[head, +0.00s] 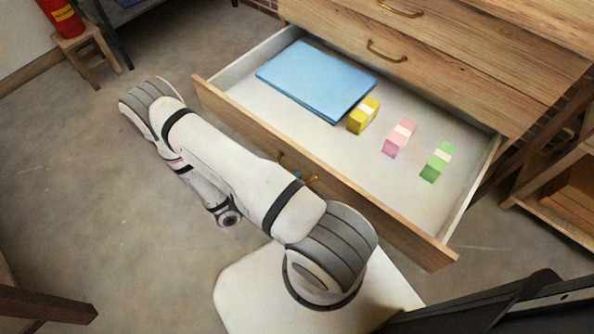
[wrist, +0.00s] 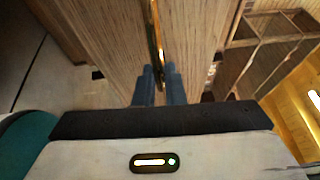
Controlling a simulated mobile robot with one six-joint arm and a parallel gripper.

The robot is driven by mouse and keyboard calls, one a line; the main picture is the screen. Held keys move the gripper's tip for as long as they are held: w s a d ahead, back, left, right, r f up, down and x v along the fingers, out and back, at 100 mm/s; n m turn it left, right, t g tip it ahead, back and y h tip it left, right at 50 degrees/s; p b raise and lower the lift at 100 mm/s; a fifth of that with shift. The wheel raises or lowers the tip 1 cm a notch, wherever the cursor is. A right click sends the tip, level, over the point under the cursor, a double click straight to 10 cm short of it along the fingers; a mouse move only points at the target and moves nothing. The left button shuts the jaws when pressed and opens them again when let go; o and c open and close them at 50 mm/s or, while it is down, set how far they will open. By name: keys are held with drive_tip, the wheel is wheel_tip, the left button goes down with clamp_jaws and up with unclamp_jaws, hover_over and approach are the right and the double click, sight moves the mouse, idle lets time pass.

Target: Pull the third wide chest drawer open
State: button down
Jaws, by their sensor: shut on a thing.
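A wooden chest (head: 470,60) stands at the top right in the head view. Its lowest visible drawer (head: 225,100) is pulled well out, below two shut drawer fronts. The open drawer's brass handle (head: 286,157) is partly hidden by my arm in the head view. In the wrist view the brass handle (wrist: 157,35) runs down between the two blue fingers of my gripper (wrist: 159,85). My gripper is shut on this handle. In the head view only a bit of blue finger shows beside the arm.
Inside the open drawer lie a blue folder (head: 315,78) and yellow (head: 363,116), pink (head: 400,138) and green (head: 437,162) bundles. A wooden shelf (head: 565,195) stands at the right. A stool (head: 85,45) with a red extinguisher (head: 62,15) is at the top left.

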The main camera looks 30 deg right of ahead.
drive_tip(key=shift+w+a+r, duration=0.1)
drive_tip(key=shift+w+r, duration=0.05)
drive_tip(key=shift+w, duration=0.2)
drive_tip(key=c, duration=1.5)
unclamp_jaws()
drive_tip(key=a, duration=0.7)
drive_tip(key=shift+w+a+f+p, duration=0.35)
drive_tip(key=shift+a+f+p, duration=0.05)
